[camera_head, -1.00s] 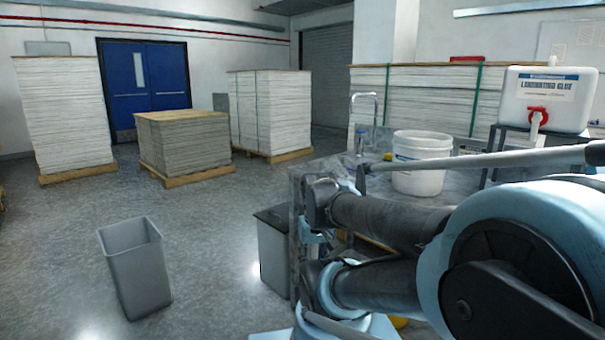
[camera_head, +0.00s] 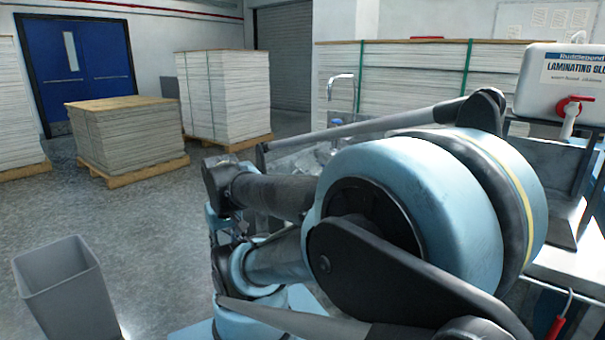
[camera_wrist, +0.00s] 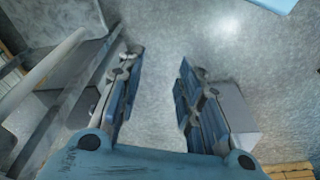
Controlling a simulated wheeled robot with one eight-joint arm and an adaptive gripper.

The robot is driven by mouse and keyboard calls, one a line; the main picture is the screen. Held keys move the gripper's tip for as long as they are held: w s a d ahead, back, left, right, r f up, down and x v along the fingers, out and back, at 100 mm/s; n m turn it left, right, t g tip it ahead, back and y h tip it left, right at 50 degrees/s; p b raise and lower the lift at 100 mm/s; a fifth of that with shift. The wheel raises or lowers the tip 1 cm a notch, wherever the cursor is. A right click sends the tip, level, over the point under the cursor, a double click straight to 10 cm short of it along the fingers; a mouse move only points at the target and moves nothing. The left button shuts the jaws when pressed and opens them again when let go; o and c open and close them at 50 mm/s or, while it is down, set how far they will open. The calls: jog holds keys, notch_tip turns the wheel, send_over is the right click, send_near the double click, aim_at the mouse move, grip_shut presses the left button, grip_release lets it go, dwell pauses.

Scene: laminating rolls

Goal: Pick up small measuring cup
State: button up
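I cannot make out a small measuring cup in either view. My gripper (camera_wrist: 157,85) shows in the wrist view, its two blue-grey fingers spread wide apart with only grey floor between them. It is open and empty. In the head view my own arm fills the middle and right and hides most of the work table.
A grey bin (camera_head: 70,290) stands on the floor at lower left. Paper stacks on pallets (camera_head: 130,135) stand behind. A white laminating glue container (camera_head: 565,85) with a red tap sits on a stand at right. A curved faucet (camera_head: 342,90) rises behind my arm. Open floor lies left.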

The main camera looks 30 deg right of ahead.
jog(key=shift+w+d, duration=0.35)
